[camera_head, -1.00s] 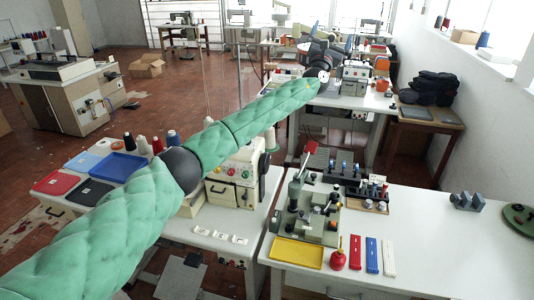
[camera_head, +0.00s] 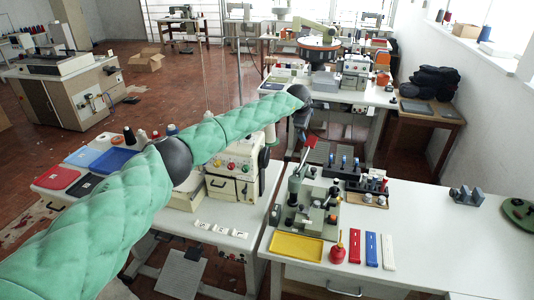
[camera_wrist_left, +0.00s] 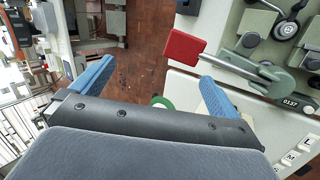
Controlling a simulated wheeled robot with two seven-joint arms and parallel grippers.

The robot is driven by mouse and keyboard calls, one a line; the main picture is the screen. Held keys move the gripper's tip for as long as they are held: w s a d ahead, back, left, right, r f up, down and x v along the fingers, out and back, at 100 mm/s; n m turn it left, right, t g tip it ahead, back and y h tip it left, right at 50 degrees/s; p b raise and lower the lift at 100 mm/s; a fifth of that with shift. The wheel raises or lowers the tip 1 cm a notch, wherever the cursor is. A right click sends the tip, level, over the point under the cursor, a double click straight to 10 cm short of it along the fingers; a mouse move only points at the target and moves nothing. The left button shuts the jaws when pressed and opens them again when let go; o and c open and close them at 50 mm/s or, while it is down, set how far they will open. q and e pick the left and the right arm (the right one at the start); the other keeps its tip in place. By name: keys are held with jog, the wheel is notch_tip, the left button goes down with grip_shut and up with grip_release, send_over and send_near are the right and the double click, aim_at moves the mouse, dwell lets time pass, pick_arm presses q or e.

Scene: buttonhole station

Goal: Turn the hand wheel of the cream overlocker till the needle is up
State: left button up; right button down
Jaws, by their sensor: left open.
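A cream machine with coloured knobs, which looks like the overlocker (camera_head: 232,172), stands on the left white table, partly behind my left forearm. Its dark hand wheel (camera_head: 264,157) is on its right side. I cannot make out its needle. My left gripper (camera_head: 303,116) hangs beyond and to the right of the wheel, apart from it. In the left wrist view, its blue fingers (camera_wrist_left: 157,72) are spread with nothing between them. I cannot make out the wheel there. My right gripper is in neither current view.
A grey-green machine (camera_head: 304,212) has a lever with a red paddle (camera_wrist_left: 185,48) close to my left gripper. White lettered tiles (camera_head: 220,229) lie before the cream machine.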

pick_arm(q)
jog(key=s+a+f+g+y, duration=0.25)
jog(key=a+y, duration=0.25)
jog(key=a, duration=0.3)
jog(key=n+g+y, duration=0.2)
jog(key=g+y, duration=0.1)
send_over(268, 151)
jog(key=d, duration=0.2)
jog(key=shift+s+f+t+p, duration=0.1)
jog(key=shift+s+t+p, duration=0.15)
jog(key=shift+s+p, duration=0.1)
jog(key=shift+p+x, duration=0.65)
jog(key=shift+x, duration=0.3)
jog(key=p+x, duration=0.2)
jog(key=x, duration=0.1)
jog(key=shift+w+f, duration=0.1)
jog(key=shift+f, duration=0.3)
jog(key=shift+w+a+f, duration=0.1)
jog(key=shift+a+f, duration=0.2)
jog(key=shift+f, duration=0.3)
pick_arm(e)
jog(key=s+d, duration=0.2)
jog(key=s, duration=0.8)
jog(key=shift+s+d+f+g, duration=0.25)
jog(key=shift+d+f+g, duration=0.1)
jog(key=shift+f, duration=0.1)
pick_arm(q)
jog(key=c, duration=0.9)
